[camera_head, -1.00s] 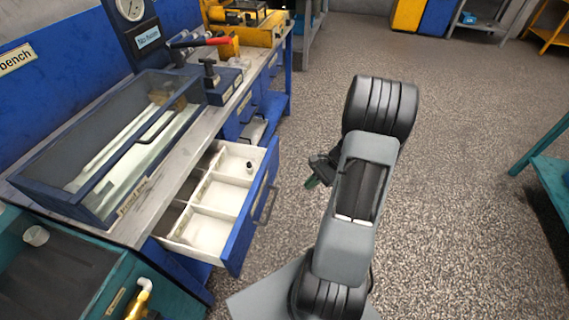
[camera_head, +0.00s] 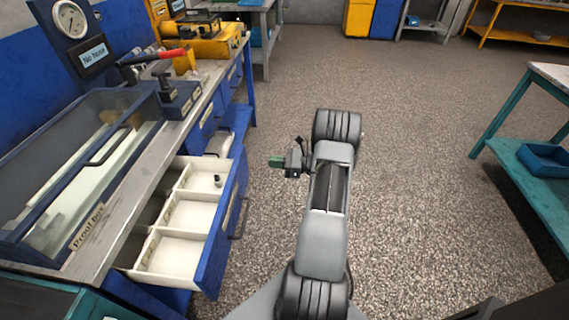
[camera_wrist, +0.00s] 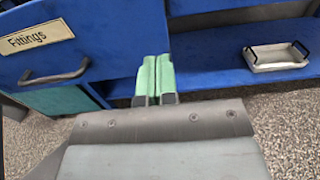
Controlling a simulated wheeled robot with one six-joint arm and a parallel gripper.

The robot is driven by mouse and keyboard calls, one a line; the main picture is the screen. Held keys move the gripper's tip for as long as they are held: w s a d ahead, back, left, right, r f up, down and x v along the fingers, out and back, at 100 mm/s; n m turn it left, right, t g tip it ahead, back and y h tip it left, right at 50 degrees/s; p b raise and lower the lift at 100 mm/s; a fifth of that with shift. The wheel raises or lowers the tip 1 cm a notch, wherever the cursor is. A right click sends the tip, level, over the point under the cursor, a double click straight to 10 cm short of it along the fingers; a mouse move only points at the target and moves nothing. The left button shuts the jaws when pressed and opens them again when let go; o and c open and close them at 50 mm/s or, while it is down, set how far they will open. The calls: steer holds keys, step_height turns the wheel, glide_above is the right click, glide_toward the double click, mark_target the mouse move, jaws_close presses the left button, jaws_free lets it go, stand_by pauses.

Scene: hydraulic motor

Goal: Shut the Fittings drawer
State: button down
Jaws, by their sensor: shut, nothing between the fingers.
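The Fittings drawer (camera_head: 226,222) stands pulled out from the blue bench in the head view. Its white compartments (camera_head: 187,215) are open to view, with a small dark fitting (camera_head: 217,180) in the far one. In the wrist view the blue drawer front (camera_wrist: 110,45) fills the upper left, with its "Fittings" label (camera_wrist: 36,36) and dark bar handle (camera_wrist: 55,77). My gripper (camera_head: 276,161) is to the right of the drawer front, apart from it. Its green fingers (camera_wrist: 154,78) are together and empty, to the right of the handle in the wrist view.
A clear-lidded proof box (camera_head: 75,165) sits on the bench top above the drawer. A small tray (camera_wrist: 275,56) rests on the blue lower shelf. A teal table (camera_head: 540,180) stands at the right. The floor between is clear.

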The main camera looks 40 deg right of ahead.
steer(key=x, duration=0.7)
steer(key=shift+w+a, duration=0.25)
